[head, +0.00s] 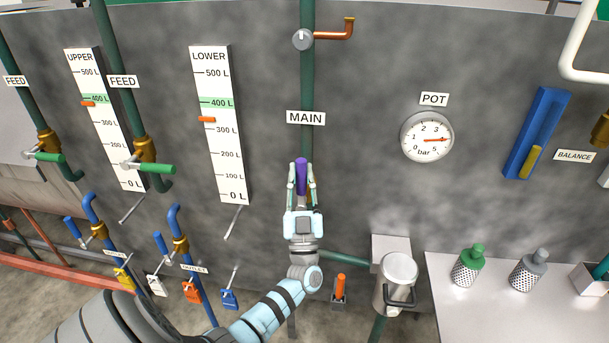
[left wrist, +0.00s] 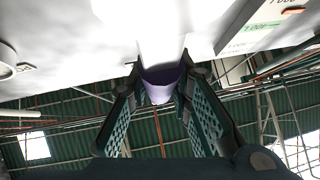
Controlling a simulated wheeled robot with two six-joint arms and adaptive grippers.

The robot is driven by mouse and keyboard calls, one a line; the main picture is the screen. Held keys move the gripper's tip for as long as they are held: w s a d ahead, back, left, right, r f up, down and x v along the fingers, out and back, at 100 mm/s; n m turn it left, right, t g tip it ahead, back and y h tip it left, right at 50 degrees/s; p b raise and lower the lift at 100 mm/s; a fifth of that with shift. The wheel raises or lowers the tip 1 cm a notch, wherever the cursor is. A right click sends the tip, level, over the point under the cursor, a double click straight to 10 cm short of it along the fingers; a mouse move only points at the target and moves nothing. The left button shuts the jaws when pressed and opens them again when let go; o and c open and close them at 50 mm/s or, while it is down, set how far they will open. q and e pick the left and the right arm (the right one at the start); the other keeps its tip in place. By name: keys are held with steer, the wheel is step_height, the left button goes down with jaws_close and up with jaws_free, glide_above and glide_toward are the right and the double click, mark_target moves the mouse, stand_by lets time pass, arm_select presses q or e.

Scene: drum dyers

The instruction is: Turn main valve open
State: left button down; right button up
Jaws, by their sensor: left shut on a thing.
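The main valve's purple handle (head: 301,176) stands upright on the green vertical pipe (head: 307,85), below the white MAIN label (head: 306,118). My left gripper (head: 301,184) comes up from below and is shut on the purple handle, with a finger on either side. In the left wrist view the purple handle (left wrist: 162,82) shows between the two finger pads of the left gripper (left wrist: 163,88). The valve body behind the handle is mostly hidden by the gripper. My right gripper is in neither view.
The LOWER gauge board (head: 219,125) hangs left of the main pipe. The POT pressure dial (head: 427,137) is on the wall to the right. Green-handled feed valves (head: 152,168) are at left. A metal pot (head: 397,283) stands low right of my arm, beside a white bench (head: 450,310).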

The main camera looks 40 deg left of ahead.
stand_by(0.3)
arm_select(q)
steer(key=c, duration=1.4)
jaws_free()
steer(key=shift+s+a, duration=0.1)
steer(key=shift+c, duration=0.2)
steer(key=v, duration=1.2)
